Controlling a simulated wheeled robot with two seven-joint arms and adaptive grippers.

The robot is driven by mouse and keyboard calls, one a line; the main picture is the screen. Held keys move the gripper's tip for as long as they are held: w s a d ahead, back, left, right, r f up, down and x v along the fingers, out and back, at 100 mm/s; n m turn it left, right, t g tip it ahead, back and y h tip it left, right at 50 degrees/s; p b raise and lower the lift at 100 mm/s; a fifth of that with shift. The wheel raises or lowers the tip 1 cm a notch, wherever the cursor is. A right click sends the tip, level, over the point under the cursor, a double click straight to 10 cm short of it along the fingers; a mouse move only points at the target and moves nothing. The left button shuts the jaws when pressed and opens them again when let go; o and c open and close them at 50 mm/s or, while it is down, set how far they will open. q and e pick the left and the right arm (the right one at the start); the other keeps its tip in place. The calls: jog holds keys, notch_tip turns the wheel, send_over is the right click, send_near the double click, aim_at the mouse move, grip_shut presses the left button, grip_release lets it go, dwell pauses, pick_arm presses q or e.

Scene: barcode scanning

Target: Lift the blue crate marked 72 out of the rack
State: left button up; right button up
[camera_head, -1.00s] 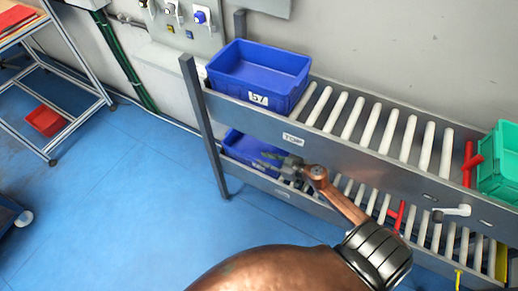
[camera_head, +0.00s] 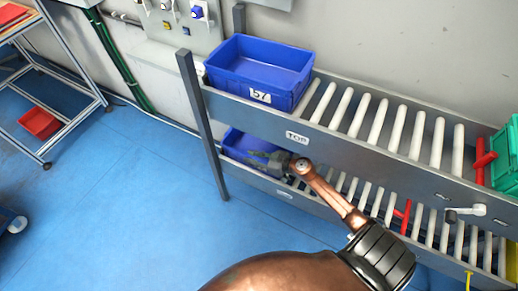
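A blue crate (camera_head: 236,141) sits on the lower level of the rack, at its left end. Its number does not show, so I cannot tell from here whether it is 72. My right gripper (camera_head: 254,158) reaches in between the two levels, over the right part of this crate. Its two fingers are apart and point left, with nothing seen between them. The gripper hides part of the crate, and I cannot tell if they touch. Another blue crate (camera_head: 262,65), marked 57, sits empty on the upper level. My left gripper is not in view.
The rack (camera_head: 353,150) has two levels of white rollers and a left post (camera_head: 203,125). The upper rail, labelled TOP, lies just above my gripper. A green crate (camera_head: 505,160) stands at the upper right.

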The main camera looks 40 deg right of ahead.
grip_shut()
jog(key=shift+r, duration=0.1)
dwell(0.8)
